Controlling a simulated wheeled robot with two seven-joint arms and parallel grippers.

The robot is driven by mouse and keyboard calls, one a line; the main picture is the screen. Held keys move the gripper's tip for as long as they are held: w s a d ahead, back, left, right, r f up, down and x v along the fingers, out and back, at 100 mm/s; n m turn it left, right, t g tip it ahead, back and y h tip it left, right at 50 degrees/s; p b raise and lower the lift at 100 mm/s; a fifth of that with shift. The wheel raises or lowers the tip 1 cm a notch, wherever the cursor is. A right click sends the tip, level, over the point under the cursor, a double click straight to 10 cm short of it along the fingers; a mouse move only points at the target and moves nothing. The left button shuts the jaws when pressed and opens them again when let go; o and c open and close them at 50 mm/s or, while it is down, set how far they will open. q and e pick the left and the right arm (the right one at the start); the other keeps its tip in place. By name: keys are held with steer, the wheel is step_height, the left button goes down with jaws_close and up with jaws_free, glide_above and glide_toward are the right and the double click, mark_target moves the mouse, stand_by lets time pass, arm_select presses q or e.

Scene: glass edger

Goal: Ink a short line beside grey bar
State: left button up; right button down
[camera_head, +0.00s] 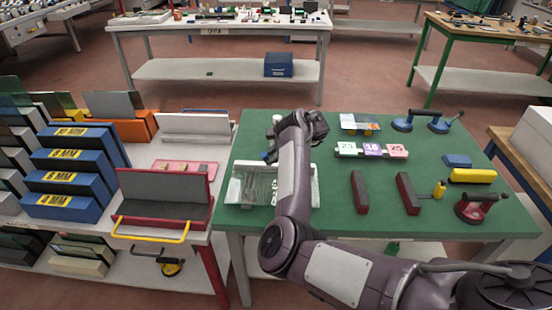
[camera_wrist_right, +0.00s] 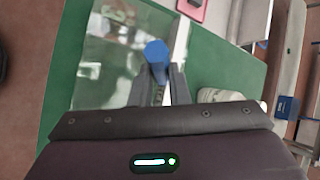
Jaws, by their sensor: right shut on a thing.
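My right gripper (camera_head: 273,152) is over the left part of the green table, partly hidden by my arm. In the right wrist view its fingers (camera_wrist_right: 160,80) are shut on a blue-ended pen-like thing (camera_wrist_right: 157,52). A clear glass pane (camera_head: 248,187) lies below and in front of it; it also shows in the right wrist view (camera_wrist_right: 112,45). Whether the pen touches the glass is hidden. I cannot tell which bar is the task's grey bar. My left gripper is out of view.
Numbered cards (camera_head: 372,150) stand at the table's middle, with suction cups (camera_head: 425,122) behind. A yellow block (camera_head: 473,175) and a red suction cup (camera_head: 478,207) are at the right. A red and grey rack (camera_head: 160,200) stands left of the table. The table's front middle is clear.

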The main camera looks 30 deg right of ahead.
step_height(320, 180, up, 2)
steer(key=shift+s+d+r+p, duration=0.1)
steer(key=shift+p, duration=0.4)
stand_by(0.5)
